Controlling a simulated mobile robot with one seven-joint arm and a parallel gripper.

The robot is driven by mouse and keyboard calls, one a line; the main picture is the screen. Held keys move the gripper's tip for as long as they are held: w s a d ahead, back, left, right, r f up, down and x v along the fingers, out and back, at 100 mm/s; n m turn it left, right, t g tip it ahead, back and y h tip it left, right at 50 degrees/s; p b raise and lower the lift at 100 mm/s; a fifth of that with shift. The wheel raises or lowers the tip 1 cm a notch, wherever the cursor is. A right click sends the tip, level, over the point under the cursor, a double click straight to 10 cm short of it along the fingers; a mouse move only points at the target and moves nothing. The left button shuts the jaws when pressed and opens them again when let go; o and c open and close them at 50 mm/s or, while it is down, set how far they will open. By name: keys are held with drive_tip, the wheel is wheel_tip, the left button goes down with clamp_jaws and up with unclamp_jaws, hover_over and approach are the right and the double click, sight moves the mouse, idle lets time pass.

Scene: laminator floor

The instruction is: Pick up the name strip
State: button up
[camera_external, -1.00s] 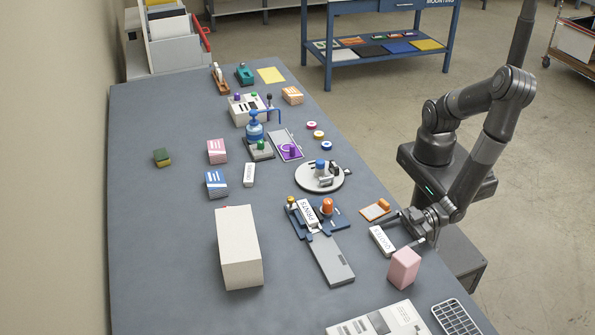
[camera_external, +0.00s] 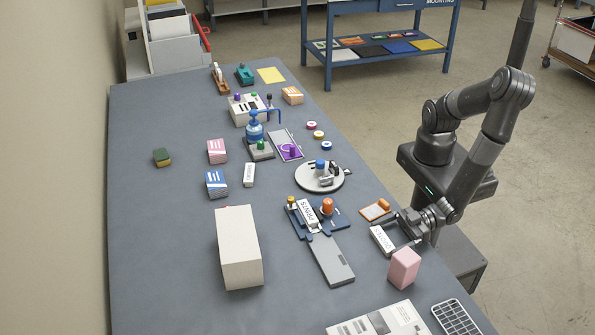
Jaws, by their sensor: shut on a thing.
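A white name strip with dark lettering (camera_external: 381,240) is near the right edge of the grey table, left of the pink block. My gripper (camera_external: 397,235) is low over the table, shut on the right side of this strip. The strip seems to be at table level; I cannot tell whether it touches the table. A similar lettered white strip (camera_external: 307,212) sits on a blue fixture (camera_external: 338,219), and another (camera_external: 249,174) lies farther back.
A pink block (camera_external: 404,268) stands just in front of my gripper. An orange-edged pad (camera_external: 375,210) lies just behind it. The table's left side has free room.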

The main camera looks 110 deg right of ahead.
drive_tip(key=shift+s+r, duration=0.35)
drive_tip(key=shift+r, duration=0.05)
drive_tip(key=s+r, duration=0.7)
drive_tip(key=s, duration=0.6)
wheel_tip(320, 180, up, 20)
drive_tip(key=w+a+r, duration=0.2)
drive_tip(key=w+a, duration=0.1)
drive_tip(key=w, duration=1.5)
drive_tip(key=w+d, duration=0.4)
drive_tip(key=w, duration=0.6)
drive_tip(key=w+d, duration=0.3)
drive_tip(key=w, duration=0.6)
drive_tip(key=w+d+f, duration=0.3)
drive_tip(key=w+d, duration=1.1)
drive_tip(key=d, duration=0.2)
hover_over(245, 230)
drive_tip(key=f, duration=1.1)
drive_tip(key=shift+s+d+f, duration=0.1)
drive_tip(key=shift+d+f, duration=0.05)
drive_tip(key=shift+d, duration=0.15)
drive_tip(key=shift+a+f, duration=0.3)
drive_tip(key=shift+f, duration=1.85)
